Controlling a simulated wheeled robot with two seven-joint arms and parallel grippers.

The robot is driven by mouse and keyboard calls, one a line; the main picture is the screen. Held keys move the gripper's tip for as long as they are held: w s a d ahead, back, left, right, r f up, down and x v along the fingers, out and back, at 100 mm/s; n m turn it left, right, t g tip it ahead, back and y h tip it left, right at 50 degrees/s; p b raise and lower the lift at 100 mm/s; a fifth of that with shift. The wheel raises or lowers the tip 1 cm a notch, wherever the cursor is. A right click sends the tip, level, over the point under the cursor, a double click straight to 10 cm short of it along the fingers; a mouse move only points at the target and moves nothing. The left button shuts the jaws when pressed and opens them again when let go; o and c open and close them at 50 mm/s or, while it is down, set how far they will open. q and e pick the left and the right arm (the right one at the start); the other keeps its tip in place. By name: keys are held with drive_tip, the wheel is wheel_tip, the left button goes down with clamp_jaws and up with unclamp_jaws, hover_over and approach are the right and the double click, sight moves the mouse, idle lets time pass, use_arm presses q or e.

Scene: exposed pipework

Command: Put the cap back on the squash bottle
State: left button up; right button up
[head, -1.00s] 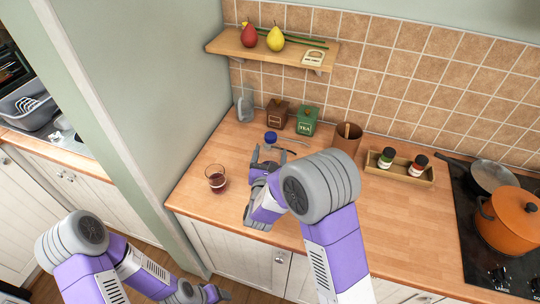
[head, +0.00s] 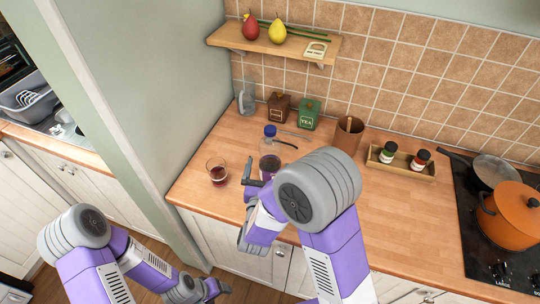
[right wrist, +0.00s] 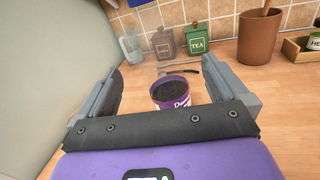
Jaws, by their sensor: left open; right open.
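The squash bottle (head: 269,164) stands upright on the wooden worktop. It has a clear upper part, dark liquid and a purple label. Its label and liquid also show in the right wrist view (right wrist: 172,98). A blue cap (head: 270,131) shows at the top of the bottle; I cannot tell whether it is seated. My right gripper (head: 254,174) is open and empty, on the near side of the bottle. In the right wrist view its fingers (right wrist: 160,68) stand apart, with the bottle ahead between them. My left gripper (head: 214,289) is open and empty, low in front of the cupboards.
A glass of dark drink (head: 217,172) stands left of my right gripper. A dark spoon (head: 288,145) lies behind the bottle. Brown (head: 279,107) and green (head: 308,114) canisters, a brown pot (head: 348,138) and a jar tray (head: 402,172) stand behind. The worktop's right middle is clear.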

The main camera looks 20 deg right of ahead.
drive_tip(key=v, duration=0.4)
idle(0.5)
